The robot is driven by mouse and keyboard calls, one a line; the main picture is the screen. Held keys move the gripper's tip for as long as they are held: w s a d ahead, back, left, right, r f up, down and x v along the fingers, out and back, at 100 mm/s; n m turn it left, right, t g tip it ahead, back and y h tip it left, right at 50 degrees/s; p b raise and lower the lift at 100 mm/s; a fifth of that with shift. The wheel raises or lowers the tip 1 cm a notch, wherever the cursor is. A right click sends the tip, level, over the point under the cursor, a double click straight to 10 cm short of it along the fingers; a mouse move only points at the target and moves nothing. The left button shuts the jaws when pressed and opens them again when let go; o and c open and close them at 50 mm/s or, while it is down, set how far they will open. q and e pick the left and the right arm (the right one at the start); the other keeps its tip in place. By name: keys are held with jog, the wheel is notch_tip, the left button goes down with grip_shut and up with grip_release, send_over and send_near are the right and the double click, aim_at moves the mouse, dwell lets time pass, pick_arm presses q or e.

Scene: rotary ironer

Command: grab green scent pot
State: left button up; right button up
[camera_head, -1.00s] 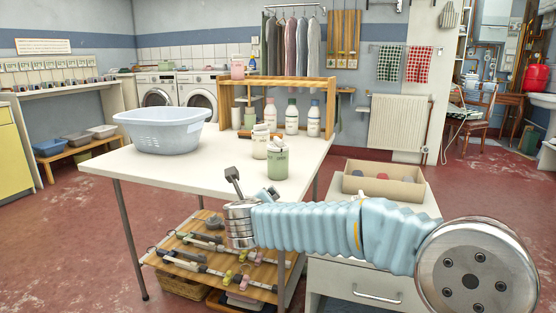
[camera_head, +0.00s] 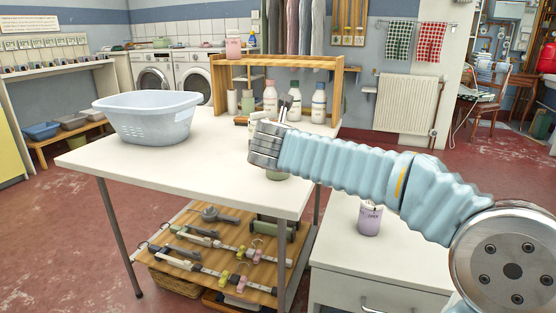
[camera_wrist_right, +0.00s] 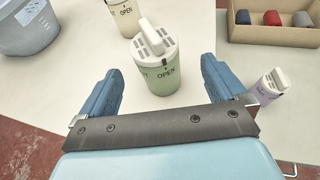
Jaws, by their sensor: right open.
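In the head view this gripper (camera_head: 272,118) is above the table's right part. My left gripper is not in view.
A cream pot (camera_wrist_right: 126,18) stands just beyond the green one. A purple pot (camera_head: 369,218) is on the drawer cabinet (camera_head: 335,255), near a box of rolls (camera_wrist_right: 262,33). A blue basket (camera_head: 150,120) is at the table's left. Bottles (camera_head: 318,104) stand by the wooden rack (camera_head: 335,62).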

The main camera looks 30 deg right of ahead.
jog(key=x, duration=0.7)
jog(key=shift+w+f, duration=0.2)
jog(key=shift+w, duration=0.2)
jog(key=shift+a, duration=0.1)
